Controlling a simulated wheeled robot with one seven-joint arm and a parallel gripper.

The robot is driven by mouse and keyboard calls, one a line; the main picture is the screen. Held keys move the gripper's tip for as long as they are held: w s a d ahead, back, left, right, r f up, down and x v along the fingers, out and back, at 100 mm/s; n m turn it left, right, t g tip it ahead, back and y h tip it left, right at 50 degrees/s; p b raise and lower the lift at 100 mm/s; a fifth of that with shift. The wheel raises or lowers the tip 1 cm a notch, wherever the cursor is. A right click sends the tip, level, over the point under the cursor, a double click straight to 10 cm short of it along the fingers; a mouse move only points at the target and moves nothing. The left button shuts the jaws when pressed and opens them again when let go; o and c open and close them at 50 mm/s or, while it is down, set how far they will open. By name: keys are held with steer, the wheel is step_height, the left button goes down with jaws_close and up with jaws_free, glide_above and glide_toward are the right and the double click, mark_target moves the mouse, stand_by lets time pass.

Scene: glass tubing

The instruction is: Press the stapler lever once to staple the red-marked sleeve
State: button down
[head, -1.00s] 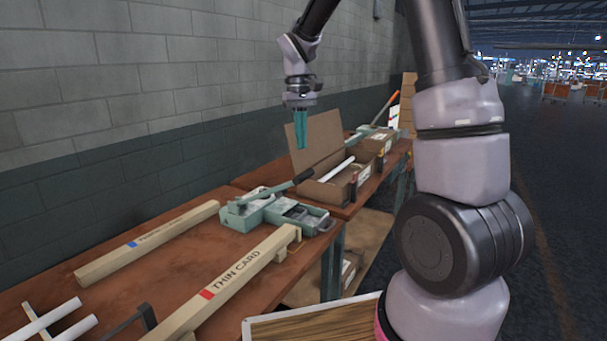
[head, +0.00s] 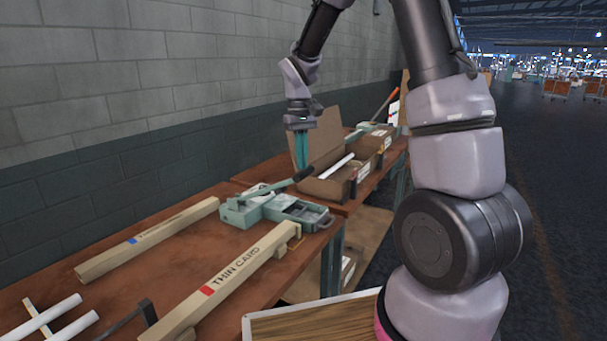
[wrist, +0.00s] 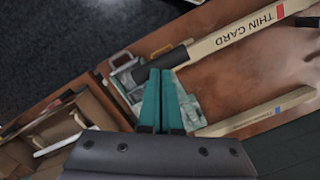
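The stapler (head: 262,210) is a pale green machine on the brown workbench. Its lever (head: 280,187) has a dark grip and slopes up to the right; the grip (wrist: 172,58) shows just beyond my fingertips in the wrist view. The red-marked sleeve (head: 240,268) is a long tan square tube reading THIN CARD, its far end near the stapler; it also shows in the wrist view (wrist: 240,32). My gripper (head: 301,166) points down by the lever's raised end, its teal fingers (wrist: 160,74) together and empty. I cannot tell whether they touch the grip.
A blue-marked tan sleeve (head: 150,238) lies to the left on the workbench (head: 180,260). White tubes (head: 55,320) lie at the front left. An open cardboard box (head: 325,186) stands behind the stapler. A block wall (head: 120,100) runs along the back.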

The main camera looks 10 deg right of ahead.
mark_target(302, 175)
steer(key=shift+f, duration=0.2)
steer(key=shift+f, duration=2.2)
steer(key=w, duration=0.2)
steer(key=w+r, duration=0.1)
steer(key=shift+a, duration=0.35)
step_height(302, 175, up, 11)
steer(key=w, duration=0.1)
